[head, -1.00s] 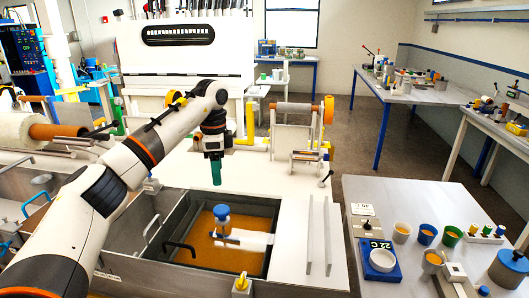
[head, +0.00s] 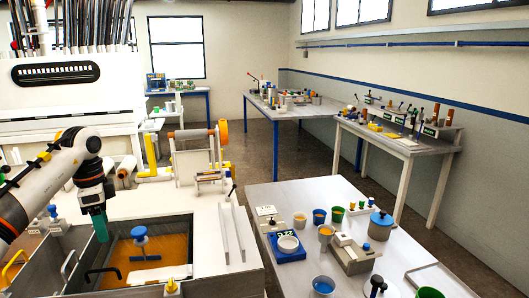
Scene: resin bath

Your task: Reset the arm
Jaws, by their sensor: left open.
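My left arm comes in from the left in the head view. My left gripper (head: 100,228) points down above the left part of the resin bath (head: 117,242), with its teal fingertips low in the picture. It holds nothing that I can see. The bath is a dark-rimmed basin of orange resin. A blue-topped tool (head: 140,238) and a pale flat plate (head: 160,274) are in it. My right gripper is not in view.
A white bench with a roller stand (head: 195,158) is behind the bath. A grey table (head: 300,195) at the right bears a blue scale (head: 287,246), several cups and a blue-lidded pot (head: 381,224). Floor (head: 250,150) shows between this table and the back tables.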

